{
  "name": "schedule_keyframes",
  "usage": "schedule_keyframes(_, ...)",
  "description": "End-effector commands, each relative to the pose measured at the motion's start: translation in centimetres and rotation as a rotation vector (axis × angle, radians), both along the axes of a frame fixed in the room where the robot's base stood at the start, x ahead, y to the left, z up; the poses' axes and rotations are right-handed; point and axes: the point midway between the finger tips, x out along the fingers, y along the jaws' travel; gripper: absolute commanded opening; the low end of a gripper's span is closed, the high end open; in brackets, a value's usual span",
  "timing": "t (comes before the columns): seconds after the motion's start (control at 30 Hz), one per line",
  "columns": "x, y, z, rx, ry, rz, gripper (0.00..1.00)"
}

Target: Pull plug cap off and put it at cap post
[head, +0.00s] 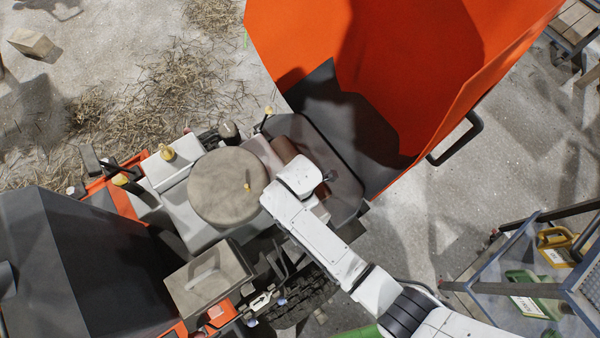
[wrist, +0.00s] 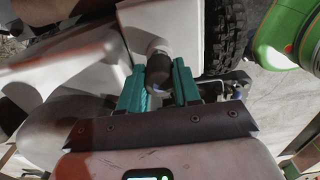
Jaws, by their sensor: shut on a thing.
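My gripper (wrist: 158,82) shows in the wrist view with its two teal fingers on either side of a dark, short cylinder, which looks like the plug cap (wrist: 158,70). The fingers are shut on it. A pale rounded fitting touches the cap's far end; I cannot tell whether the two are still joined. In the head view my white arm reaches over the machine beside the round tan lid (head: 222,188), and hides the gripper and cap. I cannot make out the cap post in either view.
A large orange hopper (head: 350,60) rises behind the arm. A grey box (head: 208,285) and a dark hood (head: 85,265) stand to the left. A knobbly tyre (wrist: 228,38) and a green round object (wrist: 282,40) lie close to the gripper. A railed platform (head: 520,295) holds cans at right.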

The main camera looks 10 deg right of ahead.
Motion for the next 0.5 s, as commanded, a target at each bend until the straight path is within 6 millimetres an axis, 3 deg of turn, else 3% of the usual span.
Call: schedule_keyframes(0.5,0.07,0.03,1.11,0.001,-0.002,0.000,0.00)
